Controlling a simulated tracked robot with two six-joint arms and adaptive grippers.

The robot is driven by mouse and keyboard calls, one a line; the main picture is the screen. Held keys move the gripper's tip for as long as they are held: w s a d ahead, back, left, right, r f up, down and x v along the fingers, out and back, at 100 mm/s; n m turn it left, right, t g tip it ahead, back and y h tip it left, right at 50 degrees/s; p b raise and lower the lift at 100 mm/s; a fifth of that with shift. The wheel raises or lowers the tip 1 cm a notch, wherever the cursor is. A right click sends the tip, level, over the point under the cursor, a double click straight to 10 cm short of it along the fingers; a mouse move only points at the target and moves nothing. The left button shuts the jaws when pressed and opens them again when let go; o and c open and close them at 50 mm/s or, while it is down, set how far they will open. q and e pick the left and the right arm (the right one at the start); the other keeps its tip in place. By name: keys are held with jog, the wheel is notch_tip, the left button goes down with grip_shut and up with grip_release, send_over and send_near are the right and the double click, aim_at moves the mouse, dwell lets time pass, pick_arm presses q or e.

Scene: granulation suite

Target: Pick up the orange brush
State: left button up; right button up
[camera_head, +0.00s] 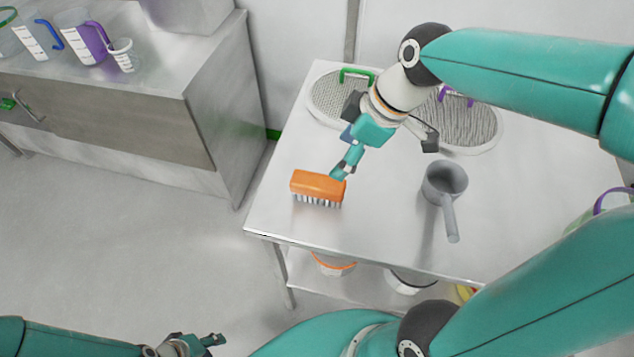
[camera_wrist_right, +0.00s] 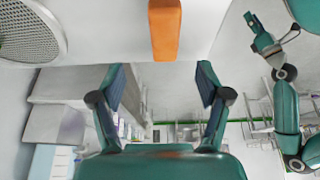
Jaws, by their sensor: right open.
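The orange brush (camera_head: 318,186) lies on the steel table, orange back up and pale bristles down, near the table's left edge. My right gripper (camera_head: 344,168) is at the brush's right end, close above it; the head view does not show whether they touch. In the right wrist view the brush (camera_wrist_right: 165,28) is at the top centre, and the open fingers of my right gripper (camera_wrist_right: 161,80) stand wide apart with nothing between them. My left gripper (camera_head: 200,343) is low at the left, away from the table; its fingers look spread in the right wrist view (camera_wrist_right: 271,25).
The steel table (camera_head: 285,222) also holds a grey scoop or ladle (camera_head: 444,190) right of the brush and two round sieves (camera_head: 470,125) behind, with green and purple handles. A steel cabinet with jugs (camera_head: 85,45) stands left. Buckets (camera_head: 333,264) sit on the shelf below.

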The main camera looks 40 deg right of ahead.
aim_at(322, 181)
jog(key=x, duration=0.6)
jog(key=shift+f, duration=0.1)
jog(key=x, duration=0.2)
jog(key=a+x, duration=0.1)
jog(key=x, duration=0.2)
jog(key=shift+s, duration=0.25)
jog(key=shift+w+f, duration=0.15)
jog(key=shift+f, duration=0.15)
jog(key=shift+f+b, duration=0.2)
jog(key=shift+b, duration=0.15)
jog(key=c, duration=1.3)
